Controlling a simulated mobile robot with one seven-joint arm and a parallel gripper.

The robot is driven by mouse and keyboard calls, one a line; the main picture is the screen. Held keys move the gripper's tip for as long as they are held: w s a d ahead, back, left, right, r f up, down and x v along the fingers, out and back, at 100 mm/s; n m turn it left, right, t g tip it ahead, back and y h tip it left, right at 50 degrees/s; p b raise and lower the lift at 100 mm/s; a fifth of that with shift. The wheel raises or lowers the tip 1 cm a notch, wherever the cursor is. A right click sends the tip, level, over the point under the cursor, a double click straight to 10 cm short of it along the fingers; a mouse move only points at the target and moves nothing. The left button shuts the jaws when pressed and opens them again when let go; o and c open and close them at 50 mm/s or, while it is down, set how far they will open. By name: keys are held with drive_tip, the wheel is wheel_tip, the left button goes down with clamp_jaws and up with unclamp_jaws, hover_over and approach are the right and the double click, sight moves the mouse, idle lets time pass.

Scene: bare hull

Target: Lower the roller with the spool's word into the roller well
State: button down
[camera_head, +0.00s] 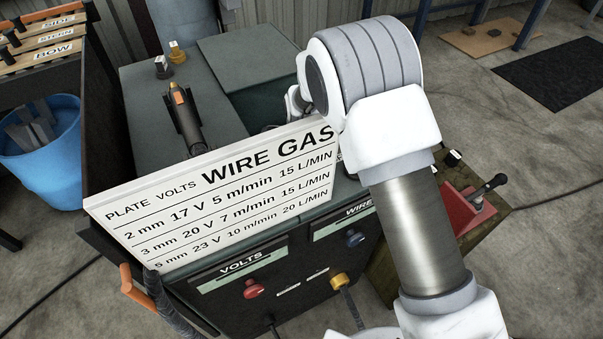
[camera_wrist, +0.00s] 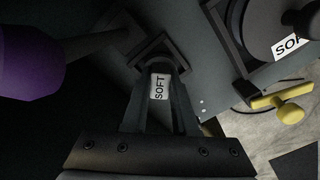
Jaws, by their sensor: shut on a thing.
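In the wrist view a small roller with a white "SOFT" label (camera_wrist: 159,87) is between the fingers of my gripper (camera_wrist: 160,76), which is shut on it. A dark square-rimmed fitting (camera_wrist: 150,43), apparently the roller well, is at the fingertips. I cannot tell how far the roller is inside it. The dark round spool (camera_wrist: 268,28) at the upper right carries a white label, cut off by the picture edge, reading "SOF". In the head view the roller, well, spool and gripper are hidden behind the sign and my arm.
The white settings sign (camera_head: 215,200) stands in front of the opening. Two small labelled pieces, one dark (camera_head: 162,68) and one brass (camera_head: 177,54), stand on the machine top near a torch (camera_head: 187,122). In the wrist view a purple knob (camera_wrist: 28,62) and yellow handle (camera_wrist: 288,113) flank the fingers.

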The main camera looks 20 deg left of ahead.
drive_tip(key=shift+f+b, duration=0.3)
drive_tip(key=shift+f, duration=0.3)
idle(0.3)
drive_tip(key=shift+c, duration=0.6)
unclamp_jaws()
drive_tip(key=shift+r, duration=0.1)
drive_tip(key=shift+r+p, duration=3.2)
drive_tip(key=shift+r, duration=1.2)
